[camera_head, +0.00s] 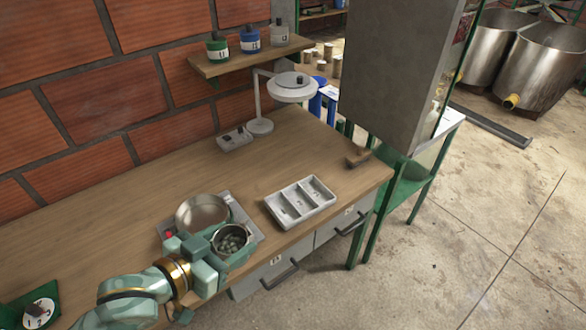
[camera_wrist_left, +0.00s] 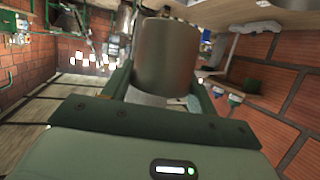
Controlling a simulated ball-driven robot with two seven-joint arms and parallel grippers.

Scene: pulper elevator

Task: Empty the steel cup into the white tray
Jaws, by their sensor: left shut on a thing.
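The steel cup (camera_head: 231,240) is in my left gripper (camera_head: 217,252), above the front edge of the bench, in front of the scale. It is upright or nearly so and holds several grey-green lumps. In the left wrist view the cup (camera_wrist_left: 166,55) shows as a plain metal cylinder between the two fingers (camera_wrist_left: 160,85), which are shut on it. The white tray (camera_head: 305,214) lies to the right of the cup on the wooden bench. It has three compartments, with small dark marks in them that I cannot make out. My right gripper is not in view.
A scale with a round steel pan (camera_head: 202,213) stands just behind the cup. A white lamp (camera_head: 291,88), a small grey box (camera_head: 234,138) and a wooden brush-like object (camera_head: 358,157) stand farther back. A grey cabinet (camera_head: 395,75) rises beyond the bench's right end. The bench between scale and tray is clear.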

